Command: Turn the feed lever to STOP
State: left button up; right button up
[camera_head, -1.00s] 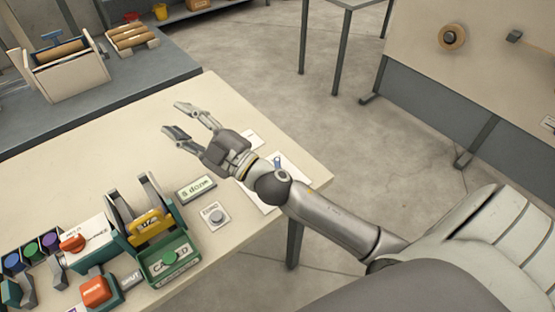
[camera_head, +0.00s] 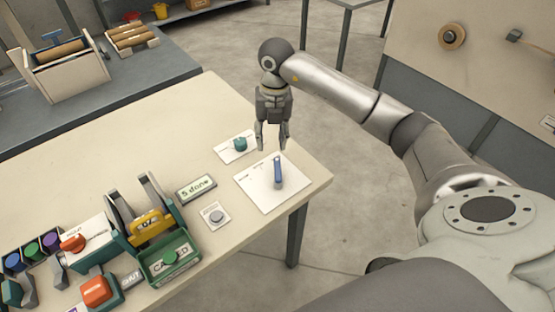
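A blue lever (camera_head: 278,172) stands on a white plate (camera_head: 256,199) at the right corner of the cream table; it looks like the feed lever. The plate's printing is too small to read. My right gripper (camera_head: 271,143) points down just beyond the lever's upper end in the picture. Its two fingers are apart with nothing between them. I cannot tell its height above the table. My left gripper is not in view.
A teal knob (camera_head: 240,144) sits on a white card left of my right gripper. A display (camera_head: 196,188) and a grey button (camera_head: 217,216) are further left. A winder with a green box (camera_head: 170,262) stands at the front left. The table's middle is clear.

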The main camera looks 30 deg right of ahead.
aim_at(277, 164)
jog(key=shift+h, duration=0.4)
jog(key=f, duration=0.3)
jog(key=d+f+p, duration=0.1)
jog(key=f, duration=0.3)
jog(key=f+p, duration=0.1)
jog(key=f, duration=0.2)
jog(key=shift+s+d+f, duration=0.1)
jog(key=shift+d+f, duration=0.05)
jog(key=shift+d, duration=0.2)
grip_shut()
